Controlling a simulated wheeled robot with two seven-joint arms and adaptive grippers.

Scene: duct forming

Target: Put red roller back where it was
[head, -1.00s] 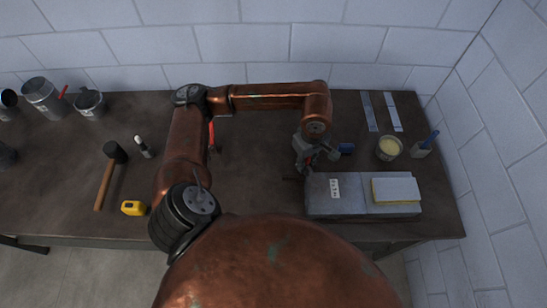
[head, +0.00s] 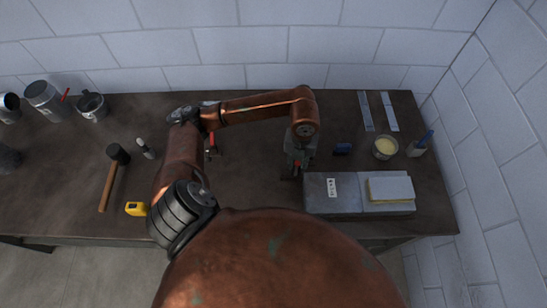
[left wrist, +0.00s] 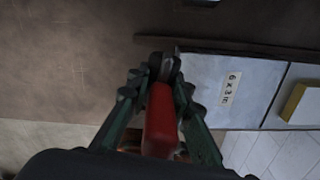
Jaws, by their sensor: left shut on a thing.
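My left gripper (head: 297,168) is over the table, just left of the grey block labelled 6 x 3 in. It is shut on the red roller, whose red handle (left wrist: 160,122) lies between the green fingers in the left wrist view. The roller's metal end points up to the fingertips there. I cannot tell whether the roller touches the table. My right gripper is in neither view.
The grey block (head: 318,204) bears a pale sheet over yellow pads (head: 390,190). A mallet (head: 109,183) and yellow tape measure (head: 136,209) are left.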

